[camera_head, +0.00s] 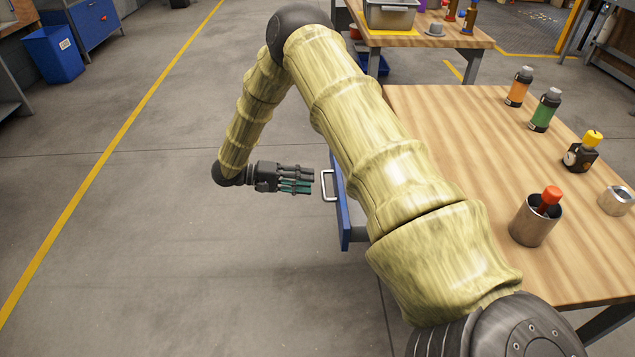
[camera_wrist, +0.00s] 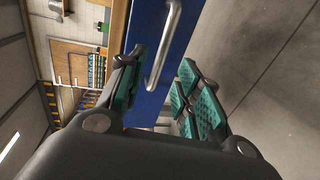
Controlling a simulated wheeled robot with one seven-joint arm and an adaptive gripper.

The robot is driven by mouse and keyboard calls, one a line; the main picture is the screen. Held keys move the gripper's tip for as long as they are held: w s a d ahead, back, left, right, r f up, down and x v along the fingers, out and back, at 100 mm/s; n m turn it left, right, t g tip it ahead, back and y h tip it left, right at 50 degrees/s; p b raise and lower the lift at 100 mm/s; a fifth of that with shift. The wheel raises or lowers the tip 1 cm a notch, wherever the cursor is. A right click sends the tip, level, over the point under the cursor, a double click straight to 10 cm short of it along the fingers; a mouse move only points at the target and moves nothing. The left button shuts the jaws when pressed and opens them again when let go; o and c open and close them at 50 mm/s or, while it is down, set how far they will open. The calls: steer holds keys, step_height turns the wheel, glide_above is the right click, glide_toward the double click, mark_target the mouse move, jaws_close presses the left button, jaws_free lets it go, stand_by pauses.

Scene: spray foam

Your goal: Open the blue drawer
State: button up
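The blue drawer (camera_head: 342,212) is under the left edge of the wooden table, mostly hidden behind my arm. Its front stands out past the tabletop edge, and a grey drawer side shows behind it. Its silver bar handle (camera_head: 326,186) faces left. My gripper (camera_head: 311,181) is just left of the handle, pointing at it, with its fingertips apart from it. In the wrist view the handle (camera_wrist: 162,45) appears ahead, between the spread teal-padded fingers (camera_wrist: 160,88), with the blue drawer front (camera_wrist: 150,105) behind it. My gripper is open and empty.
The wooden tabletop (camera_head: 440,120) holds an orange bottle (camera_head: 518,88), a green bottle (camera_head: 544,112), a small black device with a yellow top (camera_head: 581,155), a metal cup (camera_head: 536,222) with a red-topped item, and a metal ring (camera_head: 616,200). The floor left of the drawer is clear.

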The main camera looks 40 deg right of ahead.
steer(key=v, duration=0.6)
stand_by(0.5)
